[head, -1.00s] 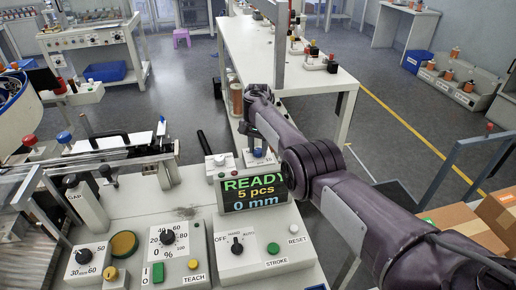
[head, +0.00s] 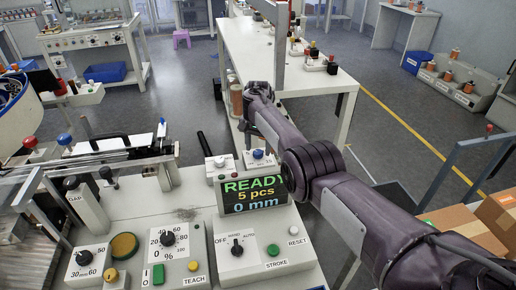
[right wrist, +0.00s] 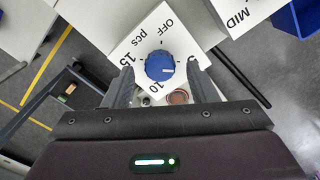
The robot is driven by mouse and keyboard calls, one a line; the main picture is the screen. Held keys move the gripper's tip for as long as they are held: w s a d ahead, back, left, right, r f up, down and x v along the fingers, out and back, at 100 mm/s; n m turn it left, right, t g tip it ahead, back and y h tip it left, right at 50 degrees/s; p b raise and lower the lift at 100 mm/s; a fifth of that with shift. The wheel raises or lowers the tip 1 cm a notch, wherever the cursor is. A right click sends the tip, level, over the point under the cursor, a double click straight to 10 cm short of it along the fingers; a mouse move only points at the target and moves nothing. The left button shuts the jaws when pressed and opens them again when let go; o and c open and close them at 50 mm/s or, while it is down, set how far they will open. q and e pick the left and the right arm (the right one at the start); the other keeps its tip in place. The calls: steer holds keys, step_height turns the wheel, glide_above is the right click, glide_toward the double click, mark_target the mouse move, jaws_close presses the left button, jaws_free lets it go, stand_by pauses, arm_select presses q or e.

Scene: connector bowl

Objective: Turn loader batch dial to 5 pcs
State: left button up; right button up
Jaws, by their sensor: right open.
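The batch dial is a blue knob (right wrist: 160,66) on a white plate (right wrist: 143,38) marked OFF, pcs, 10 and 15; one mark is partly covered by the right-hand finger. A pale pointer mark shows on the knob's lower right. In the head view the blue knob (head: 258,154) sits on a small box behind the display (head: 254,195), which reads READY, 5 pcs, 0 mm. My right gripper (right wrist: 160,74) is open, one finger on each side of the knob with gaps showing. Its depth relative to the knob is unclear. My left gripper is out of view.
A front panel carries a GAP column (head: 86,204), a percent dial (head: 168,239), a mode switch (head: 237,246) and a green STROKE button (head: 272,250). A white bench (head: 290,75) stands behind. Cartons (head: 466,230) are at the right.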

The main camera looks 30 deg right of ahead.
mark_target(258, 152)
step_height(258, 152, up, 6)
steer(key=shift+r, duration=0.25)
stand_by(0.4)
